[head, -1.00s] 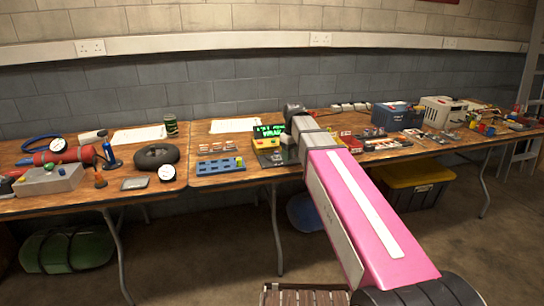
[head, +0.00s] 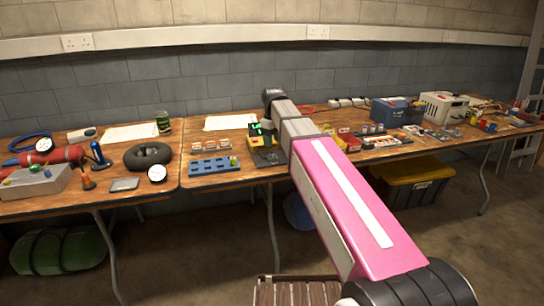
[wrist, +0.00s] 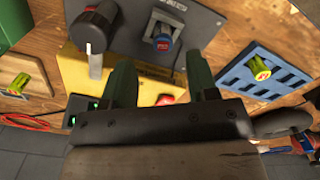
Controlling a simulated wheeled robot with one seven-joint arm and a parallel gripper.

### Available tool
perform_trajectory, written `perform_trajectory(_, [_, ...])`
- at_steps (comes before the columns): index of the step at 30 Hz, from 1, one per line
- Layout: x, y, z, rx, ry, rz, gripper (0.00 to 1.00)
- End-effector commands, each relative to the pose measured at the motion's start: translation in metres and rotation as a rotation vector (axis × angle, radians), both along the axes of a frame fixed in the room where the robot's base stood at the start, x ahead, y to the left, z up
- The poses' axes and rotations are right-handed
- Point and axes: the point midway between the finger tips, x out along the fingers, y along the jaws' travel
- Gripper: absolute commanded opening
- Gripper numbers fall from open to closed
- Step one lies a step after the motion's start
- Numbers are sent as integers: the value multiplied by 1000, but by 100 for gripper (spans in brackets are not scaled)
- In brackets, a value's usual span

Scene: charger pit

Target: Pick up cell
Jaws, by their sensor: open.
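My gripper (wrist: 160,68) is open in the wrist view, its two green fingers apart with nothing between them. It is over a yellow device (wrist: 85,72) with a grey plate (wrist: 205,38). A blue cell-like piece with a red end (wrist: 163,42) stands in a socket on that plate, beyond the fingertips. A yellow-green cell (wrist: 259,67) sits in the blue rack (wrist: 280,82) on the right, and another (wrist: 19,83) is on a tan block at the left. In the head view, the rack (head: 207,169) lies left of the yellow device (head: 256,141), which my arm partly hides.
A dark knob (wrist: 97,25) rises from the grey plate near the left finger. A black ring (head: 148,157) and gauge (head: 157,174) lie left of the rack. A blue box (head: 390,111) and a white unit (head: 443,107) stand at the right. Paper (head: 230,122) lies behind.

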Motion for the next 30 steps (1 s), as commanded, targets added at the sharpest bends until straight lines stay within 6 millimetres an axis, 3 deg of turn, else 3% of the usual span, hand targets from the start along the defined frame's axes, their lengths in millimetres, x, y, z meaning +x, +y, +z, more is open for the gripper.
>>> perform_trajectory(8, [-1, 2, -17, -1, 1, 0, 54])
perform_trajectory(18, [-1, 4, -55, 0, 0, -1, 54])
perform_trajectory(25, [-1, 4, -56, 0, -1, -1, 54])
perform_trajectory(26, [-1, 4, -56, 1, -1, -1, 47])
perform_trajectory(30, [-1, 4, -56, 1, -1, -1, 2])
